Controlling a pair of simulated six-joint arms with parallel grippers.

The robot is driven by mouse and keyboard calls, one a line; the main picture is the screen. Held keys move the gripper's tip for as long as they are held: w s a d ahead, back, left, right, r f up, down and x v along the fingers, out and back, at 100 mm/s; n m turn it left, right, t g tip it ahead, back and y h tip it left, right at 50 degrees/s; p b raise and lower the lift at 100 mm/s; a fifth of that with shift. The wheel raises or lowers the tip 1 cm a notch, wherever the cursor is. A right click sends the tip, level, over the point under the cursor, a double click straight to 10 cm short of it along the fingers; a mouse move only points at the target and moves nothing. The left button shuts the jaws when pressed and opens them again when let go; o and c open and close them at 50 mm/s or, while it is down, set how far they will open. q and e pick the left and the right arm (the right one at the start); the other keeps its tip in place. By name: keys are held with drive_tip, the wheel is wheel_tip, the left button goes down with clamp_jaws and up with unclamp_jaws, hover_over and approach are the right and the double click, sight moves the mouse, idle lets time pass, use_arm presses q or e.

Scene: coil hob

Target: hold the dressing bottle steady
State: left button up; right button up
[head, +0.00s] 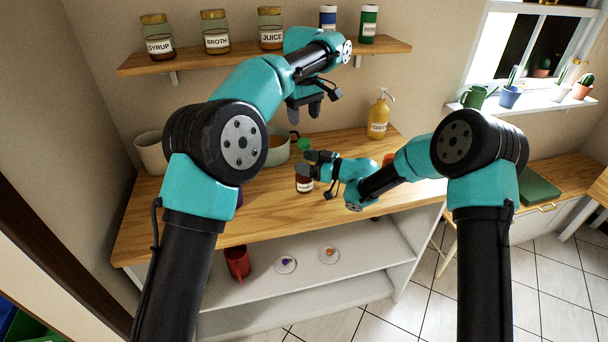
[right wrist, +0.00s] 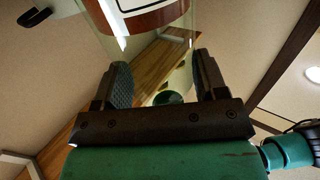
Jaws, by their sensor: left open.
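The dressing bottle (head: 304,185) stands on the wooden counter, with brown contents, a pale label and a green cap (head: 304,145). My right gripper (head: 311,164) reaches it from the right and covers its middle. The label text is too small to read. My left gripper (head: 305,108) is open and empty, above the counter behind the bottle, fingers pointing down.
A pale pot (head: 277,155) with orange contents stands behind the bottle. A yellow pump bottle (head: 378,118) is at the back right, a cream container (head: 150,154) at the left. Labelled jars (head: 216,35) line the wall shelf. A red mug (head: 237,262) is below.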

clamp_jaws()
use_arm(q)
drive_tip(key=m, duration=1.3)
drive_tip(key=shift+m, duration=0.4)
drive_tip(key=m, duration=0.3)
drive_tip(key=shift+m, duration=0.4)
drive_tip(key=m, duration=0.8)
drive_tip(key=shift+m, duration=0.4)
drive_tip(key=m, duration=0.8)
drive_tip(key=shift+m, duration=0.3)
drive_tip(key=m, duration=1)
drive_tip(key=shift+f, duration=0.1)
